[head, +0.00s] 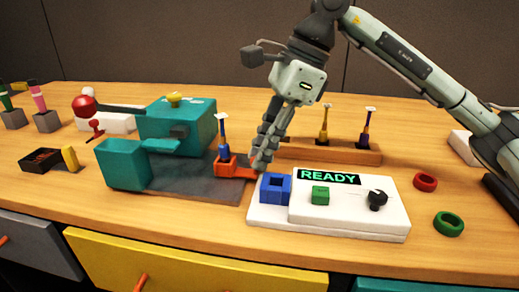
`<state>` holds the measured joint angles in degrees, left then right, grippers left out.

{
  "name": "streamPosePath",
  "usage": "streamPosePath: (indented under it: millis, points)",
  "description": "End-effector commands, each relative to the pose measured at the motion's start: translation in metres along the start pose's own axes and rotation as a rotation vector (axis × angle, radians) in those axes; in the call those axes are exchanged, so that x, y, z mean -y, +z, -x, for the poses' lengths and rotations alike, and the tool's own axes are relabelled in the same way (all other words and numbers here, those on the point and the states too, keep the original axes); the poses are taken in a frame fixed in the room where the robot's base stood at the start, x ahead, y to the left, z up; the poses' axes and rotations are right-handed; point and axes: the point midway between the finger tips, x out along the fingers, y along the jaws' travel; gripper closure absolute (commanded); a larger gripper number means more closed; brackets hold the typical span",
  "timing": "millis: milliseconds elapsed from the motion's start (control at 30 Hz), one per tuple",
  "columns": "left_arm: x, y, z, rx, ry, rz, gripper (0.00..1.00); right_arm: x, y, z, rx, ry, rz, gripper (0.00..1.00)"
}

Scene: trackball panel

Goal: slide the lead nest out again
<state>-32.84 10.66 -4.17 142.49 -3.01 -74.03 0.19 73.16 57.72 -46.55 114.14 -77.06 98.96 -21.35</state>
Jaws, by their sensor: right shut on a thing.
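An orange nest (226,166) sits at the right side of the teal machine (175,128), on its dark grey base plate (195,182). A blue-and-yellow pin-like piece (223,130) with a pale flat top stands upright in it. An orange tab (240,173) reaches right from the nest. My right gripper (260,163) points down at the tab's right end and is shut on it; the fingers hide that end. My left gripper is not in view.
Just right, a white panel (305,229) carries a blue square socket (275,187), a green button, a black knob and a READY display (328,177). Behind my gripper, a wooden rack (340,154) holds similar upright pieces. Red (425,182) and green (449,223) rings lie right.

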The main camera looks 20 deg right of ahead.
Motion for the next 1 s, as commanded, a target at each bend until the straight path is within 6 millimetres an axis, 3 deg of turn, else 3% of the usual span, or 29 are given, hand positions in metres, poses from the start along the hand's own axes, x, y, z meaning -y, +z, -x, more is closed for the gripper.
streamPosePath:
  millis: [167,200,333,733,1000]
  points:
    - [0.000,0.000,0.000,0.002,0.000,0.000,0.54,-0.001,-0.003,0.001,-0.011,0.003,-0.002,1.00]
    - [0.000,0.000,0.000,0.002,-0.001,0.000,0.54,-0.001,-0.004,0.001,-0.012,0.003,-0.002,0.78]
    - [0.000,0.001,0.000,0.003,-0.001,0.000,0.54,-0.001,-0.003,0.001,-0.010,0.003,-0.002,0.61]
    - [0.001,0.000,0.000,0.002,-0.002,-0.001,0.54,0.000,-0.002,0.005,-0.006,0.002,-0.001,0.61]
    - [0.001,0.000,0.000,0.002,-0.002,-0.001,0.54,0.000,-0.001,0.043,-0.005,-0.002,-0.002,0.61]
